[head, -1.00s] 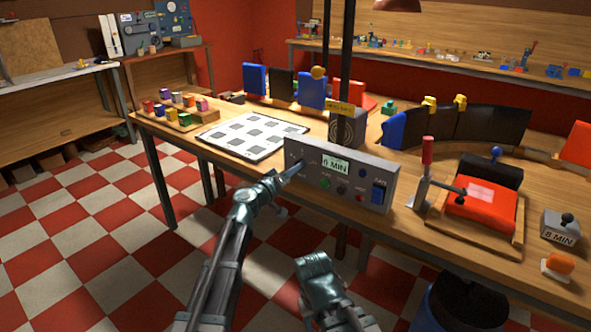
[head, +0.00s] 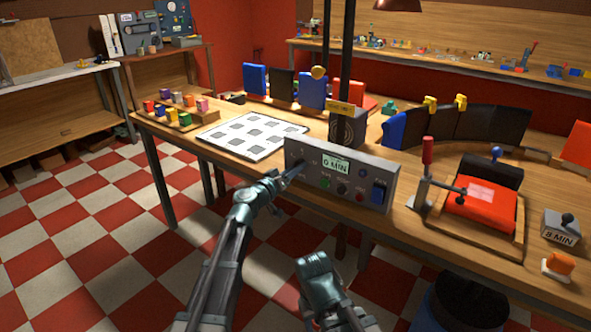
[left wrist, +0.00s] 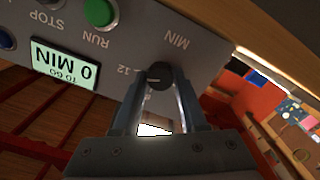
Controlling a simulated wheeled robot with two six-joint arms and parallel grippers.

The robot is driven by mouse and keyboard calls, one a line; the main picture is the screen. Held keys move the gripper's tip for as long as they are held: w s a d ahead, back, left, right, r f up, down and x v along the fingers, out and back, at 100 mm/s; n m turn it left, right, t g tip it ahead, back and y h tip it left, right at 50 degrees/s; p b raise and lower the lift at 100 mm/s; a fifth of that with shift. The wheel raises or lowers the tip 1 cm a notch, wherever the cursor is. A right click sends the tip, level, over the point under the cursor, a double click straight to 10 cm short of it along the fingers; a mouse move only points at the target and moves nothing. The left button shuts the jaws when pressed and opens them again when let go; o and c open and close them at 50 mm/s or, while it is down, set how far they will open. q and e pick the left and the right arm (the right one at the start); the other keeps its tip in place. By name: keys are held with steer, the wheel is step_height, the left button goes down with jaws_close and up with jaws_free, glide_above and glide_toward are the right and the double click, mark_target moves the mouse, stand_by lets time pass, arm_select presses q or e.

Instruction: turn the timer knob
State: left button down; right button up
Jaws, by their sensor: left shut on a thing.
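The grey control panel (head: 345,182) stands at the front edge of the bench. Its display (head: 335,165) reads 0 MIN; in the left wrist view the display (left wrist: 66,68) appears upside down and reads 0 MIN TO GO. The dark timer knob (left wrist: 158,76) is on the panel face, beside the marks MIN and 12. My left gripper (head: 289,174) is at the panel's left end, its two fingers (left wrist: 158,92) shut on the knob. In the head view the gripper hides the knob. My right gripper (head: 314,262) hangs in front of the bench, away from the panel; its jaw opening is unclear.
The panel also carries a green RUN button (left wrist: 99,12), a blue switch (head: 379,192) and other small buttons. A white patterned sheet (head: 250,133) lies behind its left end. A red-handled clamp (head: 427,165) and a red pad (head: 482,210) stand to the right.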

arm_select(q)
steer(key=shift+c, duration=2.2)
jaws_free()
steer(key=shift+s, duration=0.1)
steer(key=v, duration=1.3)
steer(key=shift+s+a, duration=0.25)
steer(key=shift+a, duration=0.05)
